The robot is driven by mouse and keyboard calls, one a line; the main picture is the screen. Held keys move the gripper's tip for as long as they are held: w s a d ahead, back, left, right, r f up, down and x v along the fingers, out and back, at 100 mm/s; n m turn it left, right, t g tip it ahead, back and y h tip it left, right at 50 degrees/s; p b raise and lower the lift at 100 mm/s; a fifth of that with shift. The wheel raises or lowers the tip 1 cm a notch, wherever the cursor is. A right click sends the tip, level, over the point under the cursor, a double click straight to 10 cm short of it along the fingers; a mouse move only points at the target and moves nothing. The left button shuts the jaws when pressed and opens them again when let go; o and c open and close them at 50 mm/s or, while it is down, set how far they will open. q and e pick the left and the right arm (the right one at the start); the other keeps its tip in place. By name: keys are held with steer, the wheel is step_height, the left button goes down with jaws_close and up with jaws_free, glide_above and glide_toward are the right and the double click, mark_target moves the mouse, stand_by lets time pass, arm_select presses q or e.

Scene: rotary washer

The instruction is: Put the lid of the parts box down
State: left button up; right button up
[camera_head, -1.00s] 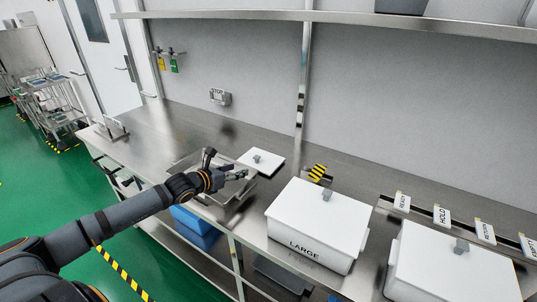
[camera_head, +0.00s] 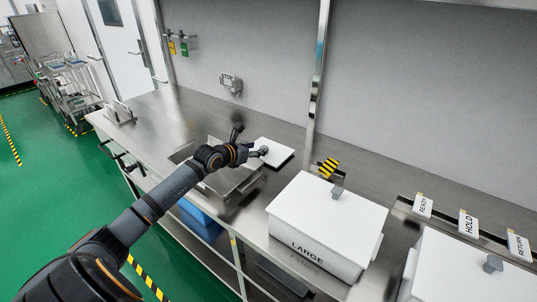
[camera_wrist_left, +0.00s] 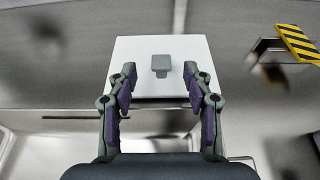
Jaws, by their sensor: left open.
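A flat white square lid (camera_head: 279,157) with a grey knob lies on the steel counter behind the sink. It also shows in the left wrist view (camera_wrist_left: 135,50), where its grey knob (camera_wrist_left: 161,64) stands straight ahead. My left gripper (camera_head: 262,151) is at the lid's near left edge in the head view and partly covers it. In the left wrist view the fingers (camera_wrist_left: 159,75) are open, spread to either side of the knob, with nothing held. I cannot tell how far the fingertips are from the knob. My right gripper is not in view.
A white lidded box marked LARGE (camera_head: 318,233) stands right of the sink (camera_head: 236,185). Another white lidded box (camera_head: 465,270) is farther right. A yellow-black striped piece (camera_head: 329,168) stands behind the LARGE box.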

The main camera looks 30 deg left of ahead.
mark_target(264, 147)
arm_select(q)
steer(key=x, duration=0.5)
steer(key=shift+w+d+f, duration=0.1)
steer(key=shift+f, duration=0.2)
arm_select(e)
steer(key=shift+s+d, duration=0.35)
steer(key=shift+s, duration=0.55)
arm_select(q)
jaws_close()
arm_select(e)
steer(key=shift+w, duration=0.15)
